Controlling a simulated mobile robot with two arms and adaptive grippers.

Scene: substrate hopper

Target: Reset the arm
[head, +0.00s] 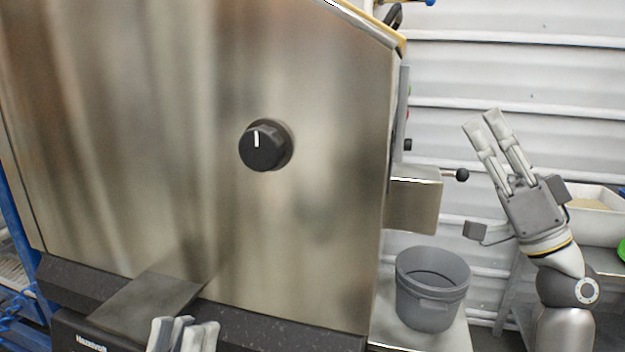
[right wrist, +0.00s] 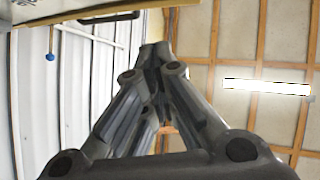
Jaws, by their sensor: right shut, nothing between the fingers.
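My right gripper (head: 481,119) is raised at the right of the head view, with its fingers pointing up. It is apart from everything around it. In the right wrist view its fingertips (right wrist: 155,52) come together with nothing between them, against the wall and roof. My left gripper (head: 183,329) shows only by its fingertips at the bottom edge of the head view, in front of the metal hopper (head: 330,200). The rest of it is cut off, and I cannot tell whether it is open. The hopper has a black knob (head: 264,146) with a white mark pointing up.
A grey bucket (head: 432,290) stands on a light surface below the metal box (head: 412,205) on the hopper's right side. A black-knobbed lever (head: 461,175) sticks out from that box towards my right gripper. A white container (head: 597,228) stands behind my right arm.

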